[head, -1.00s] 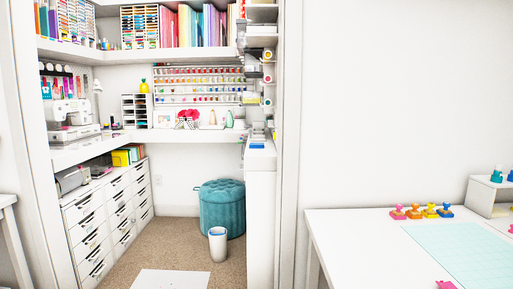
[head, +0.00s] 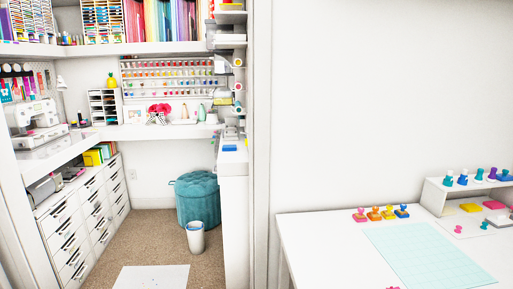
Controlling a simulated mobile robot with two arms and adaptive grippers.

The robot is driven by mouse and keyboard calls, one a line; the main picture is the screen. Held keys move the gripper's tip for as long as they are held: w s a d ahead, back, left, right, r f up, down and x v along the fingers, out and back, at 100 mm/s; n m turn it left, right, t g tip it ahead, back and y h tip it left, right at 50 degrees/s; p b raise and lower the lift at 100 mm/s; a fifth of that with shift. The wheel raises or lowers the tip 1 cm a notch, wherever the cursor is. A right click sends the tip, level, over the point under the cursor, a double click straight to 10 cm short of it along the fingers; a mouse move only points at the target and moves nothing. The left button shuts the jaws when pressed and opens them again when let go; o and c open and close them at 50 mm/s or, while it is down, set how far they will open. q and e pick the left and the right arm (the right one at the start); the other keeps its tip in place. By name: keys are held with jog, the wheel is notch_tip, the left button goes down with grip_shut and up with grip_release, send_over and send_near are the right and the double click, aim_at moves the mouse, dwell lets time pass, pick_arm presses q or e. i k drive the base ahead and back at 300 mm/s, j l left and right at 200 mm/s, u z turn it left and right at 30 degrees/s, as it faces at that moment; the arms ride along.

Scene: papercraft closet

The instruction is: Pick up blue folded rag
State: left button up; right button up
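A small flat blue item (head: 230,148) lies on the white counter (head: 233,166) at the right side of the closet. It may be the blue folded rag, but it is too small to tell. Neither of my grippers shows in the head view.
A teal tufted ottoman (head: 196,203) and a white bin (head: 195,238) stand on the closet's carpet. White drawers (head: 80,225) line the left. A white table (head: 330,245) with a pale cutting mat (head: 428,255), stamps and a small shelf (head: 470,190) stands at the right.

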aim_at(226, 147)
jog(key=i+j+z, duration=0.15)
jog(key=z, duration=0.25)
jog(key=i+j+z, duration=0.15)
jog(key=z, duration=0.25)
jog(key=j+z, duration=0.4)
jog(key=i+l, duration=0.05)
